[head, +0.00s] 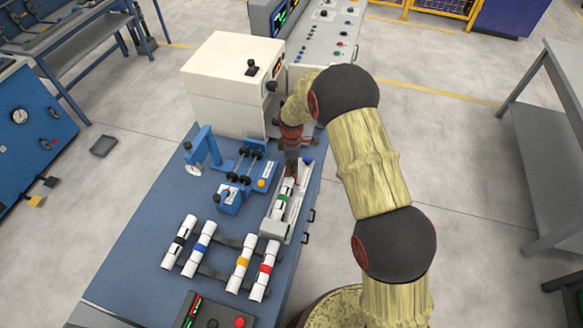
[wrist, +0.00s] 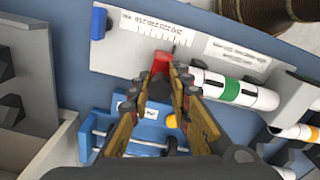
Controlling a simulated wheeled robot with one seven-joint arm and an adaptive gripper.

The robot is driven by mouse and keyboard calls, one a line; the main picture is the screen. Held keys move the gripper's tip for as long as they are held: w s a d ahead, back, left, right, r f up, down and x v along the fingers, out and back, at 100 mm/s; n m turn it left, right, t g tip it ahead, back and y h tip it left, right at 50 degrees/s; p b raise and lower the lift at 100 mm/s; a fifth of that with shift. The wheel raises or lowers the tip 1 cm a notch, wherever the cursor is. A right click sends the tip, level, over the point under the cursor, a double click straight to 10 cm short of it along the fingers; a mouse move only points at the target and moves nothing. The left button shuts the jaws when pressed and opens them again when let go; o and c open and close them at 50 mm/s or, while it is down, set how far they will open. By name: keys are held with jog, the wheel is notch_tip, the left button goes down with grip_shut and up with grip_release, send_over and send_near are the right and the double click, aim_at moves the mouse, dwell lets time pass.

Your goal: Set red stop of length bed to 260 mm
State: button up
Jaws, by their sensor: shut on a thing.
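The grey length bed (head: 276,235) lies along the right side of the blue bench; its light plate also shows in the wrist view (wrist: 115,50). A printed scale (wrist: 160,28) runs along the plate, its figures too small to read surely. The red stop (wrist: 161,60) sits beside the scale marks. My gripper (wrist: 161,76) is shut on it, with a finger on each side; the gripper (head: 291,170) is over the far end of the bed in the head view. A white pipe with a green band (wrist: 235,90) lies in the bed, right of the stop.
A blue knob (wrist: 98,23) stands at the bed's end. A blue roller fixture (head: 240,175) is left of the bed. Several banded pipes lie on a rack nearer, including a red-banded pipe (head: 264,270). A white machine (head: 228,85) stands behind.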

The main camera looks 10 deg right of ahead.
grip_shut()
jog(key=w, duration=0.2)
jog(key=w+d+b, duration=0.1)
jog(key=w, duration=0.1)
jog(key=w+d, duration=0.1)
jog(key=w, duration=0.1)
jog(key=shift+d+f+b, duration=0.1)
jog(key=shift+d+b, duration=0.1)
jog(key=shift+b, duration=0.1)
jog(key=shift+w+r, duration=0.2)
jog(key=shift+r, duration=0.05)
jog(key=o, duration=0.5)
grip_release()
jog(key=shift+w+d, duration=0.1)
jog(key=shift+w, duration=0.05)
jog(key=shift+o, duration=1.2)
jog(key=shift+f, duration=0.1)
notch_tip(320, 180, up, 12)
